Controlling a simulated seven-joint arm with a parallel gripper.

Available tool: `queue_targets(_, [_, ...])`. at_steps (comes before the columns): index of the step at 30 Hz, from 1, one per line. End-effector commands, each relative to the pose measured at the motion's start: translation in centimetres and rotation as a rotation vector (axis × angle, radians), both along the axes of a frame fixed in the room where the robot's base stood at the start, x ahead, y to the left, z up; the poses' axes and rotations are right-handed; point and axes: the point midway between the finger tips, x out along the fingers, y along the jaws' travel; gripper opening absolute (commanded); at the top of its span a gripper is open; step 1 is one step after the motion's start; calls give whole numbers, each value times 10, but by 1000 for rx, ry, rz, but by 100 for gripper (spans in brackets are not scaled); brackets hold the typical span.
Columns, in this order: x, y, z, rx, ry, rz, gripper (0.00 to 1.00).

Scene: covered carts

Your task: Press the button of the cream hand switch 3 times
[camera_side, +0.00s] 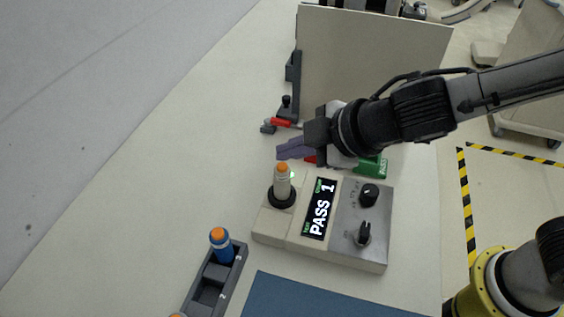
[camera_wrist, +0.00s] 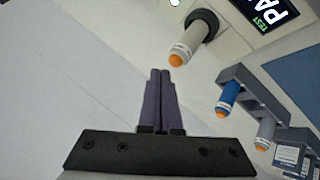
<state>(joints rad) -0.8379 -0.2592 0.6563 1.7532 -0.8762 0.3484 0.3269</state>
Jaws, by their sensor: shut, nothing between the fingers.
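The cream hand switch (camera_side: 282,184) stands upright in a black ring on the tester box, with its orange button (camera_side: 283,168) on top. In the wrist view the cream hand switch (camera_wrist: 193,38) is just beyond my fingertips, its orange button (camera_wrist: 175,61) facing the camera. My gripper (camera_side: 280,152) is shut and empty. Its purple fingers (camera_wrist: 160,75) are together, close to the button; I see no contact. The tester's display (camera_side: 320,208) reads "PASS 1", and a small green light shows beside the switch.
A grey rack (camera_side: 232,275) holds a blue hand switch (camera_side: 222,246) and others with orange buttons. The tester (camera_side: 375,257) has two black knobs. A blue mat (camera_side: 310,300) lies in front. A beige panel (camera_side: 365,65), red-handled and green items stand behind. The table's left is clear.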

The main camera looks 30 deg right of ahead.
Motion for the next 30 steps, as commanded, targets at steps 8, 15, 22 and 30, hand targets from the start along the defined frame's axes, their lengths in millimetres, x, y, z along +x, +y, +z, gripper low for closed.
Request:
queue_targets(8, [1, 1, 15, 3, -3, -1, 0])
queue_targets(15, [1, 0, 36, 3, -3, -1, 0])
queue_targets(22, [0, 0, 50, 1, -1, -1, 0])
queue_targets(30, [0, 0, 50, 1, 0, 1, 0])
